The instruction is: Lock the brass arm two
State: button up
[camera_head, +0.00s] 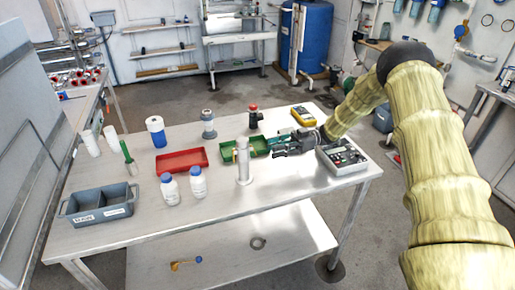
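I cannot pick out a part that is clearly the brass arm two. An upright pale metal cylinder (244,163) stands on the steel table, right of its middle. A tiny yellowish piece (234,156) shows at its left side, too small to make out. My gripper (277,150) reaches in from the right, just above the table and pointing left towards the cylinder. A gap seems to lie between its fingertips and the cylinder. The fingers are small and dark, so I cannot tell whether they are open or shut.
The front right of the tabletop is clear.

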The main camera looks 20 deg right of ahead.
jog(key=a+p, duration=0.2)
jog(key=a, duration=0.4)
jog(key=shift+a+f, duration=0.25)
grip_shut()
